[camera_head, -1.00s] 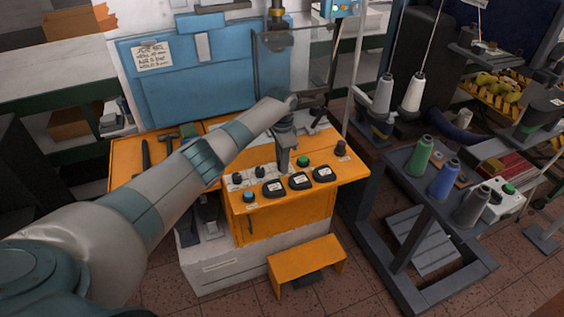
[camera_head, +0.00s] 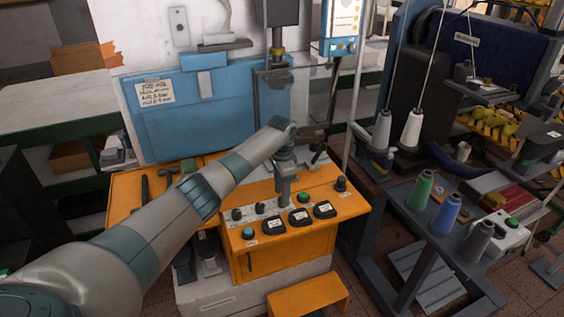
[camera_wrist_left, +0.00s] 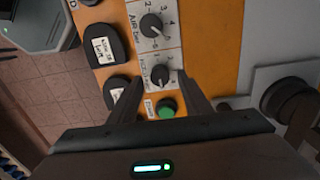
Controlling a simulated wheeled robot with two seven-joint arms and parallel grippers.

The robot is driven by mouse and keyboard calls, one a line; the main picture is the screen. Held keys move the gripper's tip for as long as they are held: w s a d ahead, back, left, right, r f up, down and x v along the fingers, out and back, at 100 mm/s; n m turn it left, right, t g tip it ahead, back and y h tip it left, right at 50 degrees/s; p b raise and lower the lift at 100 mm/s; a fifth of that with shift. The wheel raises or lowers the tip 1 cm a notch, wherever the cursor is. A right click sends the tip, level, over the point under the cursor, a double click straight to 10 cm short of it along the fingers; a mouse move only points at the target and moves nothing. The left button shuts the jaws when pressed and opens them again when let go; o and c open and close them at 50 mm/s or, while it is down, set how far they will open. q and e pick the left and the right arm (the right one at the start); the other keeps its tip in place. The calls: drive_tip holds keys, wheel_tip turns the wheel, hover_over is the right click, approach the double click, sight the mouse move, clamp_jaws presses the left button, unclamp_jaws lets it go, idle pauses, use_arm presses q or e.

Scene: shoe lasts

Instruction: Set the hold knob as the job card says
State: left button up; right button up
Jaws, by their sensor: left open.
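In the left wrist view a small black knob (camera_wrist_left: 160,76) sits on a white scale plate between the fingertips. Its label is too blurred to read with certainty, and I cannot tell its setting. My left gripper (camera_wrist_left: 161,84) is open, with one finger on each side of this knob; I cannot tell whether they touch it. In the head view my left gripper (camera_head: 285,203) points down over the panel and hides this knob. The job card (camera_head: 155,94) is stuck on the blue machine front, its small handwriting not legible. My right gripper is not in view.
Another knob, marked AIR bar (camera_wrist_left: 151,27), is beside it. A green button (camera_wrist_left: 167,108) lies close to the fingers. Black labelled buttons (camera_head: 274,224) line the orange panel's front, with a blue button (camera_head: 248,233) at left and a black knob (camera_head: 341,184) at right.

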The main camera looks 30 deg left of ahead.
use_arm(q)
wheel_tip(320, 180, up, 15)
drive_tip(key=b, duration=0.3)
drive_tip(key=shift+b, duration=0.3)
drive_tip(key=shift+f, duration=0.1)
